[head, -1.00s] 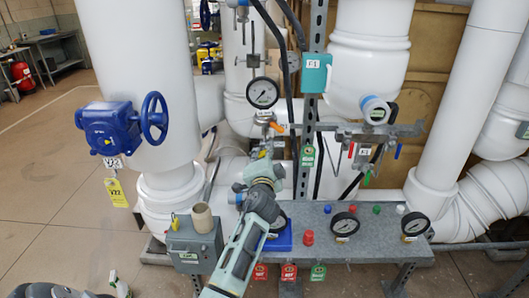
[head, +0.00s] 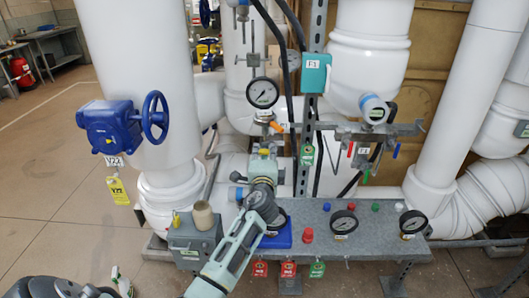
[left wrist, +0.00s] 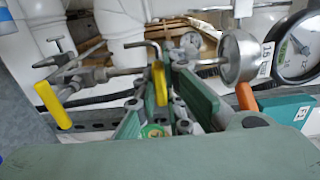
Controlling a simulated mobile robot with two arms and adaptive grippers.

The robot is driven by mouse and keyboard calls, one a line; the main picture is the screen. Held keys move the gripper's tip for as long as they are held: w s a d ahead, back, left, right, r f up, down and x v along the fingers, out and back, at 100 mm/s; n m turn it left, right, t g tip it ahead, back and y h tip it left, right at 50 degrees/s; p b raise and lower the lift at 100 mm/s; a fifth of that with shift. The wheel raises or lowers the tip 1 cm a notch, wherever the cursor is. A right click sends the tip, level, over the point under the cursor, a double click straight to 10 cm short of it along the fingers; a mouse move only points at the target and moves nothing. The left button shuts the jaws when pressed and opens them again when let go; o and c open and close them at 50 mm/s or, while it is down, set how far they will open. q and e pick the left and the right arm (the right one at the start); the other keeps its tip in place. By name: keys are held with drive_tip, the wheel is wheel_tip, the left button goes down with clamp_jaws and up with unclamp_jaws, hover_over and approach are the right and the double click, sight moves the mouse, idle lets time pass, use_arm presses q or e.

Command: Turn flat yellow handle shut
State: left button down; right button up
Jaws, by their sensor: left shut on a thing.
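The flat yellow handle (left wrist: 160,82) shows upright between the green fingers of my left gripper (left wrist: 165,98) in the left wrist view. The fingers are shut on it. In the head view my left gripper (head: 264,160) is at the pipework behind the grey bench, below the round gauge. There it hides the handle, so I cannot tell its angle to the pipe from that side. My right gripper is not in view.
A second yellow handle (left wrist: 52,104) and an orange handle (left wrist: 246,96) flank the gripper in the wrist view. A gauge (head: 262,93) and a teal box (head: 316,73) stand above. The grey bench (head: 375,240) carries gauges and coloured knobs.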

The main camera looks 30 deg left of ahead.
use_arm(q)
drive_tip(key=c, duration=1.8)
unclamp_jaws()
drive_tip(key=shift+c, duration=0.2)
drive_tip(key=v, duration=1.2)
